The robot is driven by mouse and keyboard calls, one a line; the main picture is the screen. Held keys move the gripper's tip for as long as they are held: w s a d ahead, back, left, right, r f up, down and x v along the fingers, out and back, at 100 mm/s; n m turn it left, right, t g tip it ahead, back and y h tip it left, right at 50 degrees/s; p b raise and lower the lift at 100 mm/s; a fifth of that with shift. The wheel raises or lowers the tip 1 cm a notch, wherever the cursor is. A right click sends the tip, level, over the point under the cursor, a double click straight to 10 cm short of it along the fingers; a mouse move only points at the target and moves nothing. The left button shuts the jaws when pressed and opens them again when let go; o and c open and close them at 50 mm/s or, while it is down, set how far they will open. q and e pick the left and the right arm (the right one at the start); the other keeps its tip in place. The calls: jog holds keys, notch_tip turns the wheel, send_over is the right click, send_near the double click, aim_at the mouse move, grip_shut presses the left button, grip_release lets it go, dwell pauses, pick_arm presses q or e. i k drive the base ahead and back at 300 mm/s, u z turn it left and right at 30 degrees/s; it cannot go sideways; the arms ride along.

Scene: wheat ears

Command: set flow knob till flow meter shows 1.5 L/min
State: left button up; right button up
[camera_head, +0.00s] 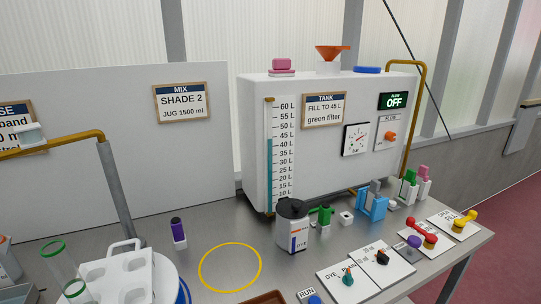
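The orange flow knob (389,136) sits on a small white panel labelled FLOW, on the right of the white tank's front (335,178). The flow meter (393,101), a dark display above the knob, reads OFF in light letters. A square white dial gauge with a red pointer (355,140) is left of the knob; its figures are too small to read. Nothing touches the knob. Neither of my grippers is in view.
A brown pipe (425,80) runs down the tank's right side. Below the knob stand a blue holder (372,205) and green and pink items (409,188). A dark-lidded jug (292,228) stands in front of the tank. A yellow ring (230,267) marks clear table.

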aim_at(391, 136)
jog(key=u, duration=3.35)
jog(key=k, duration=2.5)
jog(key=z, duration=2)
